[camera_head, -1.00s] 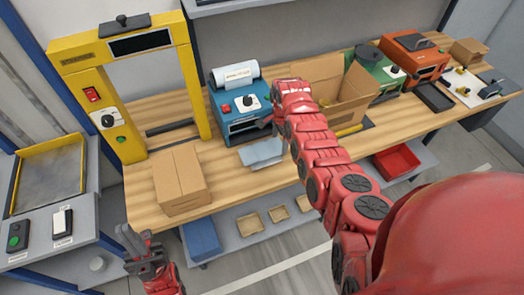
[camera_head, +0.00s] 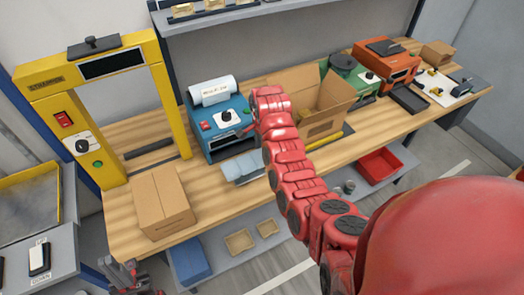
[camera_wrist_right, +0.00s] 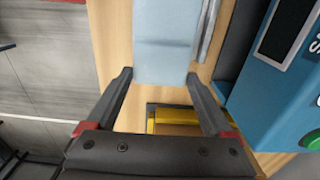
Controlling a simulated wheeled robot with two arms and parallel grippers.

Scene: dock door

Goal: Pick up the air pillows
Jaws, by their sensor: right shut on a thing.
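The air pillows (camera_head: 243,167) are a pale blue, flat-looking strip at the front of the blue air pillow machine (camera_head: 222,126), low over the bench. In the right wrist view, the pale blue strip (camera_wrist_right: 166,38) lies between the fingertips of my right gripper (camera_wrist_right: 160,80), which is shut on it. In the head view my red right arm reaches in from the lower right, and its fingers are hard to make out. My left gripper (camera_head: 124,274) is at the bottom left edge, below the bench front and apart from the pillows; its finger gap is unclear.
A closed carton (camera_head: 161,203) stands left of the pillows, before a yellow frame (camera_head: 86,62). An open carton (camera_head: 322,114) stands right of the blue machine, with green and orange machines (camera_head: 388,66) beyond. A red bin (camera_head: 379,166) is on the lower shelf.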

